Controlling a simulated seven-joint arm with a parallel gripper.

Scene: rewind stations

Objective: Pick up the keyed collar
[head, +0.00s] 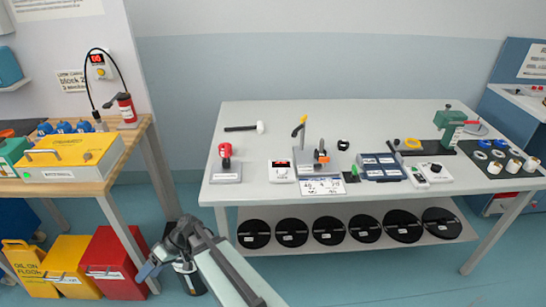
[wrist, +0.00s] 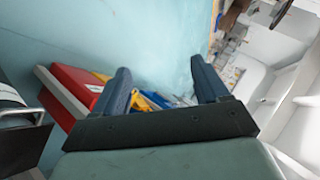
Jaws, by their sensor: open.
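A small black ring-shaped part (head: 343,145), which looks like the keyed collar, lies on the white table (head: 270,125) in the head view, behind the middle stations. It is too small there for me to make out a key or slot. My gripper (head: 152,267) is low in front of the table's left end, near the red bin and far from the ring. In the wrist view my gripper (wrist: 160,76) has its two dark fingers spread apart with nothing between them. The ring does not show clearly in the wrist view.
A wooden bench (head: 115,160) with a yellow-topped case (head: 75,158) stands left. Upright tools (head: 302,135), a blue tray (head: 378,168) and a green press (head: 450,125) stand around the ring. Black reels fill the lower shelf.

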